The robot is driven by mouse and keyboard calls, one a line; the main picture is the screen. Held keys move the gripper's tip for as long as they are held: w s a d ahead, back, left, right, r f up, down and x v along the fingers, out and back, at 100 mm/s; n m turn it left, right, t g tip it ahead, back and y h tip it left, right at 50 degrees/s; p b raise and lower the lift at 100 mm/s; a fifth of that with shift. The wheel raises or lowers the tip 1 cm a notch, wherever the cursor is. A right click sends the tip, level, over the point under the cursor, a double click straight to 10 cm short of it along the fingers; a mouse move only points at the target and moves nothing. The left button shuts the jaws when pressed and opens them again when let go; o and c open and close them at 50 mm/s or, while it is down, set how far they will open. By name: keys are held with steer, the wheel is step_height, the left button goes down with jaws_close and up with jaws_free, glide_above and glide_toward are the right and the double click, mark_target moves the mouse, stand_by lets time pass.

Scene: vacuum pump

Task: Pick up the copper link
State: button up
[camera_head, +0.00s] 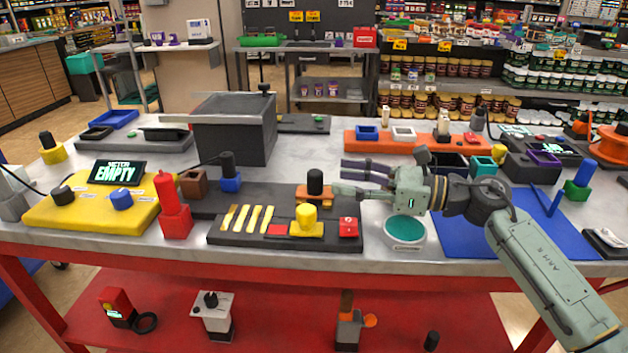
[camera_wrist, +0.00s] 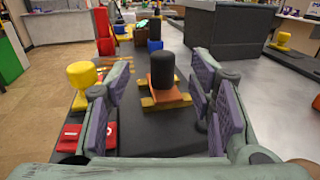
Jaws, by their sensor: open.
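The copper link (camera_wrist: 166,105) is an orange-copper plate with an upright black knob on top. It lies across yellow pieces on a dark board (camera_head: 225,236). In the head view the link (camera_head: 308,193) is near the board's back right corner. My gripper (camera_head: 347,177) reaches in from the right, its fingers pointing left toward the knob. Gaps show between the knob and both fingers. Nothing is held.
A yellow knob (camera_head: 307,217) and a red block (camera_head: 348,227) sit in front of the link on the board. A tall red part (camera_head: 173,205) stands at left, and a large dark grey box (camera_head: 228,138) behind. A round teal-topped dish (camera_head: 405,229) is below my gripper.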

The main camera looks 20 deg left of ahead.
mark_target(322, 173)
steer(key=a+p, duration=0.3)
steer(key=a, duration=0.1)
steer(key=shift+a+r, duration=0.1)
steer(key=shift+a, duration=0.1)
steer(key=shift+a+f, duration=0.2)
steer(key=shift+a, duration=0.35)
steer(key=shift+c, duration=0.5)
jaws_close()
